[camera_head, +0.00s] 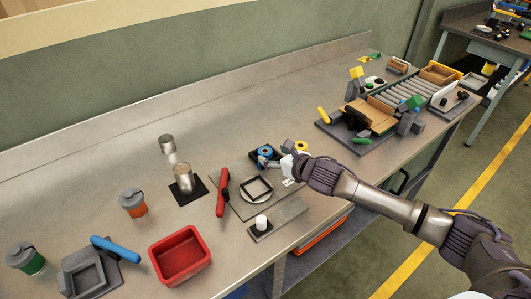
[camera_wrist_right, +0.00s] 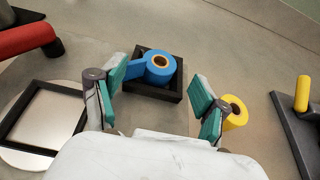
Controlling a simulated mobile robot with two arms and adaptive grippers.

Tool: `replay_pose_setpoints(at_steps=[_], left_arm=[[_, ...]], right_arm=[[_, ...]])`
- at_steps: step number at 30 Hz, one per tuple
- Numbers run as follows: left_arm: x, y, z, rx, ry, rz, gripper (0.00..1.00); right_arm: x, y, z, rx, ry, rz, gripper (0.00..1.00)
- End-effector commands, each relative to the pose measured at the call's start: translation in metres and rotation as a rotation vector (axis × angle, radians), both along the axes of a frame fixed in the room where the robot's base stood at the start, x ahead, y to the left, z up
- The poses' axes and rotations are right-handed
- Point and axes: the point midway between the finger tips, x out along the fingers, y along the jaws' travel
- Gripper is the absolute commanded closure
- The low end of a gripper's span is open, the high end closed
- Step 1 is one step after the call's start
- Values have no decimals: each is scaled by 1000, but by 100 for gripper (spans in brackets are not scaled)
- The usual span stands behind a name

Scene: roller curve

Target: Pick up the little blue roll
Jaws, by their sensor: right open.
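The little blue roll (camera_head: 265,151) lies at the middle of the bench in the head view. In the right wrist view the blue roll (camera_wrist_right: 160,68) sits in a small black square tray (camera_wrist_right: 140,90), its yellow-orange core facing up and a blue strip running off to the left. My right gripper (camera_head: 276,160) is beside the roll, reaching in from the right. In the wrist view the right gripper (camera_wrist_right: 158,87) is open and empty, its teal pads wide apart, with the roll just beyond and between them. My left gripper is not in view.
A yellow roll (camera_wrist_right: 235,112) stands close by the right finger. A black square frame (camera_head: 257,188) and a red-handled tool (camera_head: 222,192) lie to the left. A red bin (camera_head: 181,254) is at the front. A roller conveyor assembly (camera_head: 405,92) stands at right. The bench behind is clear.

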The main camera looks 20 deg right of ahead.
Motion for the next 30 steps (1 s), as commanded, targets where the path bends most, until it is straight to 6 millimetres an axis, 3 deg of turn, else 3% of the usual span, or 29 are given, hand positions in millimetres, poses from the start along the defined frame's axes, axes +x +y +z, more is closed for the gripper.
replay_pose_setpoints(at_steps=[6,15,26,30], left_arm=[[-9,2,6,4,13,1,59],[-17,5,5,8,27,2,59],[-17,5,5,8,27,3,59],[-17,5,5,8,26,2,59]], right_arm=[[25,9,-9,2,0,0,26],[28,9,-12,0,0,0,26],[27,9,-12,0,0,0,86],[27,9,-11,0,0,0,89]])
